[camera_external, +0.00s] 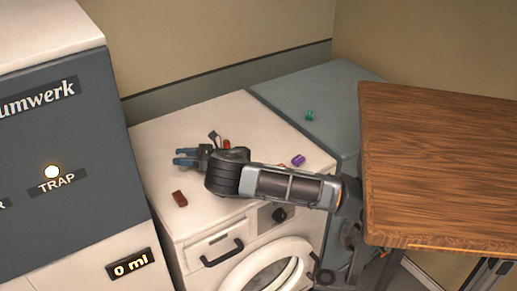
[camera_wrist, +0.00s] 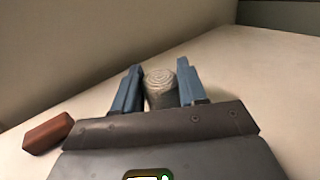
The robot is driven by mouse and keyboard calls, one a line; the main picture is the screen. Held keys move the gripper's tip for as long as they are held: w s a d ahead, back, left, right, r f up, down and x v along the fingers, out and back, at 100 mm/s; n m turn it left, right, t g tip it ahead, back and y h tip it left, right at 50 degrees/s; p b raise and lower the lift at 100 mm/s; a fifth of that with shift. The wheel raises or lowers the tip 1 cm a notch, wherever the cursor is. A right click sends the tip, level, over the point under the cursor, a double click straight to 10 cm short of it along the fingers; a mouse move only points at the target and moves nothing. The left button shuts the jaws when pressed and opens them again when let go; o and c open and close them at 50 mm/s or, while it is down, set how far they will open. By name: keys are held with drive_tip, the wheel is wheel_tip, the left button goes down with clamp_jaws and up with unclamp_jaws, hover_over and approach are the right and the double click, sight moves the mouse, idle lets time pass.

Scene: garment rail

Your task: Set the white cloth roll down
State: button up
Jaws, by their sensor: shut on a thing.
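My gripper (camera_external: 176,157) is over the white top of the washing machine (camera_external: 165,133), with its blue fingers pointing left. In the wrist view the white cloth roll (camera_wrist: 161,88) is between the two blue fingers of my gripper (camera_wrist: 159,72). It looks whitish-grey, with a spiral end facing up. My gripper is shut on it.
A brown block (camera_external: 180,198) lies near the front left, also in the wrist view (camera_wrist: 48,133). A red piece (camera_external: 227,144) and purple piece (camera_external: 298,160) lie by my arm. A green piece (camera_external: 310,115) is on the grey unit. A tall dark cabinet (camera_external: 60,130) borders the left.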

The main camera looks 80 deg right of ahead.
drive_tip(key=o, duration=1)
drive_tip(key=shift+f, duration=0.1)
drive_tip(key=s+b, duration=0.1)
drive_tip(key=s, duration=0.2)
drive_tip(key=s+d+b, duration=0.1)
drive_tip(key=s, duration=0.2)
drive_tip(key=shift+s+d, duration=0.1)
drive_tip(key=shift+s, duration=0.6)
